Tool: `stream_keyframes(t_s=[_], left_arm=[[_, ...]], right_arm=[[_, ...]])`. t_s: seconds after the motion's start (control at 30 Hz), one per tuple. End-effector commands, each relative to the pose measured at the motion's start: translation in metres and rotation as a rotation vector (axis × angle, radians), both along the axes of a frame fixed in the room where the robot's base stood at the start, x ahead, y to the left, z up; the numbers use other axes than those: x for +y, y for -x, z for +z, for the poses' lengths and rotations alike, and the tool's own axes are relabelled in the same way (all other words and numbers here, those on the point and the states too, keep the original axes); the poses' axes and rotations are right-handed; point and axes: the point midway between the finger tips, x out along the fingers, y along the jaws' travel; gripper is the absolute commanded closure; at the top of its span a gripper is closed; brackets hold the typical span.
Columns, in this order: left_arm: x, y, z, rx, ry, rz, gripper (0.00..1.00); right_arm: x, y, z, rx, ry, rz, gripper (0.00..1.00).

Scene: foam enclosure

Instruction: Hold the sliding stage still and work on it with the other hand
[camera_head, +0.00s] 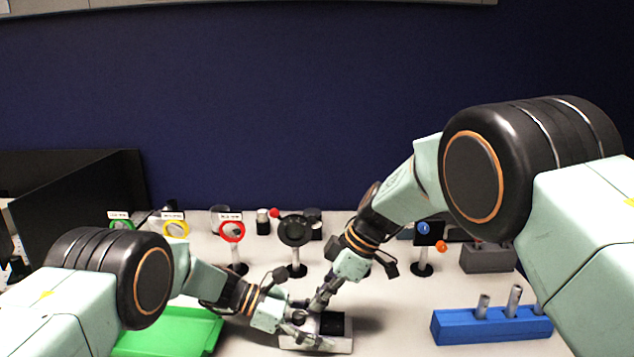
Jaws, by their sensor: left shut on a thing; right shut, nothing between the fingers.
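The sliding stage (340,343) is a small light metal block with a black top plate (331,325), standing near the front middle of the table. My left gripper (312,341) reaches in from the left, low down, and is shut on the stage's left front side. My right gripper (318,306) comes down from the upper right. It is shut and empty, with its fingertips at the upper left edge of the stage. Whether those tips touch the stage I cannot tell. The grippers hide the left part of the stage.
A green tray (170,335) lies at the front left. A blue block (460,326) with several metal pegs stands at the front right. Green, yellow and red rings (232,232), a black wheel on a post (296,231) and a grey block (488,260) stand farther back.

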Motion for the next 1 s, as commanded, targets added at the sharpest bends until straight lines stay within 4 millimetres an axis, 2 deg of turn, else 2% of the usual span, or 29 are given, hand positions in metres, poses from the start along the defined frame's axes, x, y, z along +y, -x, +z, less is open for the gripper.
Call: stream_keyframes(t_s=[0.4,0.8,0.83,1.0], left_arm=[[0.000,0.000,0.000,0.001,0.000,0.000,0.99],[0.000,0.000,0.000,0.001,0.000,0.000,0.99],[0.000,0.000,0.000,0.001,0.000,0.000,0.39],[0.000,0.000,0.000,0.001,0.000,0.000,0.24]], right_arm=[[0.000,0.000,0.040,0.001,0.000,0.000,1.00],[0.000,0.001,0.043,0.002,0.000,0.000,1.00],[0.000,0.001,0.043,0.002,0.000,0.000,1.00],[0.000,0.001,0.043,0.002,0.000,0.000,1.00]])
